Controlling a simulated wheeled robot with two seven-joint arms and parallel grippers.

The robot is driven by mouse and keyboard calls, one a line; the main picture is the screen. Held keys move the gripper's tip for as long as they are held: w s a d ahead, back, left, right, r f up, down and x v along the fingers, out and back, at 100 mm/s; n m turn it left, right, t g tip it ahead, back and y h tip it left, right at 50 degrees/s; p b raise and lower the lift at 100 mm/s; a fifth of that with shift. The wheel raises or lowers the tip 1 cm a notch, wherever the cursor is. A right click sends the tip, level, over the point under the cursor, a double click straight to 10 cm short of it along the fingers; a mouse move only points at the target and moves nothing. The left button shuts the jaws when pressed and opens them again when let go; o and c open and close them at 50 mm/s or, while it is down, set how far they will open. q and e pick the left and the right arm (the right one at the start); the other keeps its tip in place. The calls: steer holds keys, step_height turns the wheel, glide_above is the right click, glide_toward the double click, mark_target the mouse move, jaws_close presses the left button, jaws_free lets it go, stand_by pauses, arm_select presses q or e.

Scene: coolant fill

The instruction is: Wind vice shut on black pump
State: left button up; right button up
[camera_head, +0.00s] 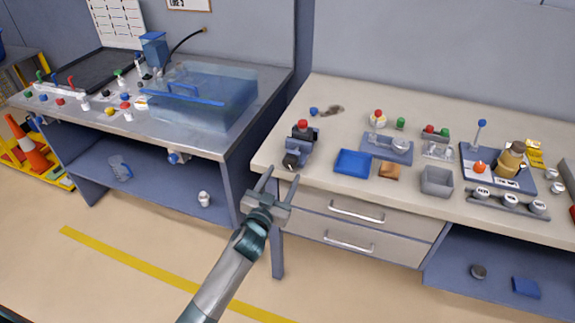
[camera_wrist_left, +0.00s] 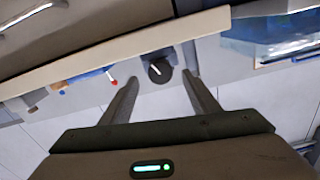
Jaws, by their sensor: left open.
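The blue-grey vice (camera_head: 303,148) stands near the left front corner of the right-hand bench. The black pump (camera_head: 303,130), with a red top, sits at its jaws; I cannot tell whether the jaws touch it. A dark knob at the vice's front (camera_head: 290,163) faces the bench edge. In the left wrist view a dark round knob with a white line (camera_wrist_left: 158,70) appears between the fingertips. My left gripper (camera_head: 280,180) is open and empty, in front of the bench edge and short of the vice. My right gripper is not in view.
A blue tray (camera_head: 353,162), a brown block (camera_head: 389,171) and a grey bin (camera_head: 437,181) stand right of the vice. Drawers with handles (camera_head: 357,211) lie below the bench top. A left bench holds a clear blue tank (camera_head: 205,100). The floor in front is clear.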

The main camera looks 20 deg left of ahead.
mark_target(289, 165)
arm_select(q)
steer(key=shift+w+p, duration=0.3)
steer(key=shift+w, duration=2.2)
steer(key=c, duration=1)
steer(key=shift+c, duration=0.2)
